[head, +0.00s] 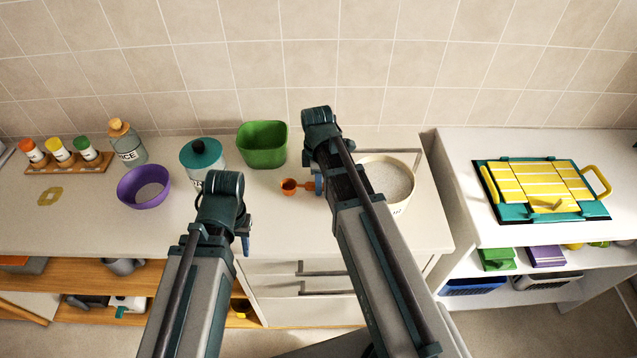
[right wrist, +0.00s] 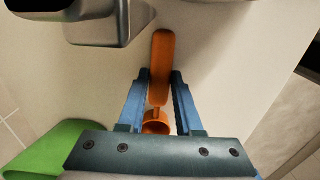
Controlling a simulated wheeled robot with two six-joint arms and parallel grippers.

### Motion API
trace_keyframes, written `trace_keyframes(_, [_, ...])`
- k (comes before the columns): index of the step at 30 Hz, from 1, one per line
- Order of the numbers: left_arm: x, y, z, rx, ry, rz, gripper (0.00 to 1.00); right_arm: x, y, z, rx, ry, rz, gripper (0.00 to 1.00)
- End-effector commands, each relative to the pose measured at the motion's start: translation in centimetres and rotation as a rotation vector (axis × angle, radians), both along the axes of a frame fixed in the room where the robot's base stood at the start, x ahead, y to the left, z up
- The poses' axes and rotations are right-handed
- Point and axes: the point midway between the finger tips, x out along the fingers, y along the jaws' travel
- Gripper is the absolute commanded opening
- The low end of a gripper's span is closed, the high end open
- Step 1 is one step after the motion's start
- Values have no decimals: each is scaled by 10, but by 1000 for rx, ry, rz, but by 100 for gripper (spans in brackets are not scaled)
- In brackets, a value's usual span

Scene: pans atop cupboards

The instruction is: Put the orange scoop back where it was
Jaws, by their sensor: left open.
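The orange scoop (head: 290,186) shows in the head view beside my right gripper (head: 319,185), over the left counter. In the right wrist view, its long handle (right wrist: 161,65) lies between the two blue fingers of my right gripper (right wrist: 160,80). The fingers appear pressed against both sides of the handle, and its round cup (right wrist: 155,123) shows between them, closer to the gripper body. Whether the scoop touches the counter is unclear. My left gripper (head: 246,240) is open over the counter's front edge, mostly hidden by its own arm.
A green container (head: 263,146), a teal-lidded jar (head: 203,155), a purple bowl (head: 144,187) and a bottle (head: 128,146) stand left of the scoop. A large cream pot (head: 390,182) stands right, partly behind my right arm. A gap separates the right counter with its yellow-and-teal tray (head: 507,208).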

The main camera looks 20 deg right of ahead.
Motion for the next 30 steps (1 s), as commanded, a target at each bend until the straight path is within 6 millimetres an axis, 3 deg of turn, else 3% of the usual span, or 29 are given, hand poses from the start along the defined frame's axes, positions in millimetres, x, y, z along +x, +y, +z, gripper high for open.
trace_keyframes(1, [0, 0, 0, 0, 0, 0, 42, 0, 0, 0, 0, 0, 0, 44])
trace_keyframes(4, [0, 0, 0, 0, 0, 0, 42, 0, 0, 0, 0, 0, 0, 61])
trace_keyframes(19, [0, 0, 9, 0, 0, 0, 42, 0, 0, 9, 0, 0, 0, 61])
trace_keyframes(30, [0, 0, 55, 0, 0, 0, 42, 0, 1, 55, 0, 0, 0, 61])
